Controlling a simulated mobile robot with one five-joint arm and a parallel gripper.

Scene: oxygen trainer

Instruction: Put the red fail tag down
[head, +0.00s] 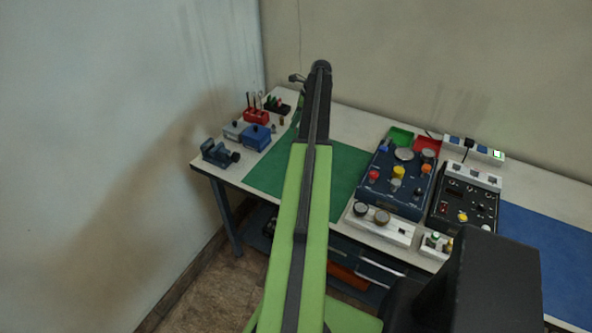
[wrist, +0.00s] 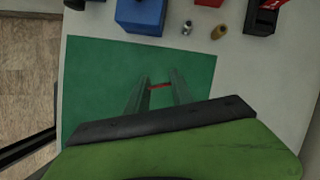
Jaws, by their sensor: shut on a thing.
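The red fail tag (wrist: 160,87) shows in the wrist view as a thin red strip between the fingertips of my gripper (wrist: 158,86). My gripper is shut on it. The tag and fingers are over the green mat (wrist: 95,70); I cannot tell how high above it. The green mat (head: 262,172) also shows in the head view, partly behind my arm. The tag cannot be made out in the head view, where my arm blocks much of the area.
A blue box (wrist: 140,14), a small silver piece (wrist: 187,28), a brass piece (wrist: 218,32) and a black holder (wrist: 262,18) stand beyond the mat. A vise (head: 217,152) stands at the left table edge. A dark blue trainer panel (head: 398,197) is right of the mat.

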